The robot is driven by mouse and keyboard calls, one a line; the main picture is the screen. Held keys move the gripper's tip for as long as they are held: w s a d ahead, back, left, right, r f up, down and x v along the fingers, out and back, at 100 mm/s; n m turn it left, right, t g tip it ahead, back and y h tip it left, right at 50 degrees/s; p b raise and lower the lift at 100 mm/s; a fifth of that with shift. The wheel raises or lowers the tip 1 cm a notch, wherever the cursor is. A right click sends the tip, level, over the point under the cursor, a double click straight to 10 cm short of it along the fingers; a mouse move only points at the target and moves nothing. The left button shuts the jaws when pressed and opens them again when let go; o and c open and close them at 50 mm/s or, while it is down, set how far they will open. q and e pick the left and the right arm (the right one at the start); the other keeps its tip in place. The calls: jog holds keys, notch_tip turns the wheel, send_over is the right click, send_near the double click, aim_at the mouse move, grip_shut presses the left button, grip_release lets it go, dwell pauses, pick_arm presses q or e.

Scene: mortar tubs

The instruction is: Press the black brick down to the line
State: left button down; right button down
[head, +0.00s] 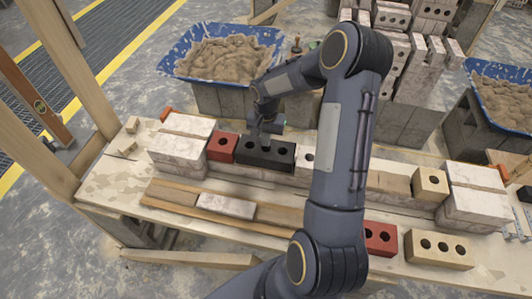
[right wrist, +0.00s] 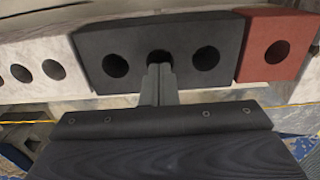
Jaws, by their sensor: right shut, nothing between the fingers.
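The black brick (head: 280,155) has three holes and sits in the row on the bench, between a red brick (head: 222,147) and a white holed brick (head: 306,158). It also shows in the right wrist view (right wrist: 185,62). My right gripper (head: 266,141) is over the black brick. In the right wrist view its shut, empty fingertips (right wrist: 158,72) overlap the middle hole's edge; I cannot tell if they touch. A thin yellow line (right wrist: 288,104) runs along the row in that view. I cannot tell how the brick's top sits against it. My left gripper is not in view.
White block stacks stand at the row's left end (head: 180,142) and right end (head: 474,198). Loose bricks, including a red one (head: 379,238) and a tan one (head: 437,249), lie in front. A blue mortar tub (head: 184,52) stands behind. My right arm hides part of the row.

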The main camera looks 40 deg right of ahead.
jog(key=shift+f+b, duration=0.75)
jog(key=shift+f, duration=0.05)
jog(key=shift+s+a+f+b, duration=0.1)
jog(key=shift+s+f+b, duration=0.1)
jog(key=shift+f+b, duration=0.4)
dwell(2.8)
jog(key=shift+r, duration=0.15)
jog(key=shift+w+r+p, duration=0.2)
jog(key=shift+r+p, duration=1.3)
jog(key=shift+r, duration=1.05)
